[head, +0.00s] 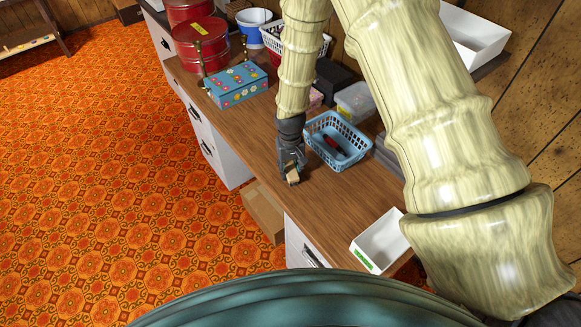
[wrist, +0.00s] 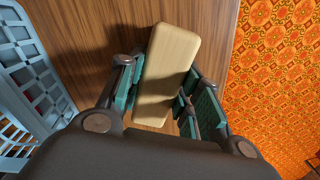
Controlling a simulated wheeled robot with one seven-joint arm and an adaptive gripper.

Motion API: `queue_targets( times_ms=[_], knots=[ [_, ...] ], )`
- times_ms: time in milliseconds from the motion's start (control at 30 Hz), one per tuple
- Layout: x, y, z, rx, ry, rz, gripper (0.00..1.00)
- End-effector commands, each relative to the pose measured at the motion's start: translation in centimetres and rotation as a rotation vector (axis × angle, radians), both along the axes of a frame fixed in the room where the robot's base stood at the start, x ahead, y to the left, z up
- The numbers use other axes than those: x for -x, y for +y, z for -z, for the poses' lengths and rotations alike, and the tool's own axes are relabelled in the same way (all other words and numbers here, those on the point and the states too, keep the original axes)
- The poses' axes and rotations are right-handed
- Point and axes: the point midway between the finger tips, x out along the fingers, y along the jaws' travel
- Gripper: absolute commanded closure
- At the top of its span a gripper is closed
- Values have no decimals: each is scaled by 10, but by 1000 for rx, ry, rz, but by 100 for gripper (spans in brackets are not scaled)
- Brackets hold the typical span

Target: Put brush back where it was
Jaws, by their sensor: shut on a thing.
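The brush shows as a pale wooden block (wrist: 174,58) between my fingers in the wrist view. My gripper (wrist: 168,98) is shut on it, with green finger pads on both sides. The block lies tilted across the grip, its far end sticking out beyond the fingertips. Its bristles are not visible. In the head view my gripper (head: 291,166) points down near the front edge of the wooden desk top, and a small tan part of the brush (head: 293,177) shows below it. I cannot tell whether the brush touches the desk.
A light blue basket (head: 351,162) with a dark and red item inside stands just right of my gripper. A white tray (head: 384,238) with a green label is nearer me. A blue floral box (head: 238,85) and red tins (head: 200,42) stand farther back. Bare desk (head: 335,200) lies between basket and tray.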

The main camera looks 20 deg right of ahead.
Motion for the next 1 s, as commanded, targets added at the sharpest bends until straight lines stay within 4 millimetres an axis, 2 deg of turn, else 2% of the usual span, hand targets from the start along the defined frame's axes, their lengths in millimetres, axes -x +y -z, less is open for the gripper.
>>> queue_targets(
  times_ms=[267, 300, 400, 733, 1000],
  knots=[
    [0, 0, 3, 0, 0, 0, 92],
    [0, 0, 3, 0, 0, 0, 64],
    [0, 0, 3, 0, 0, 0, 46],
    [0, 0, 2, 0, 0, 0, 44],
    [-1, 0, -13, -1, -2, 0, 44]
  ],
)
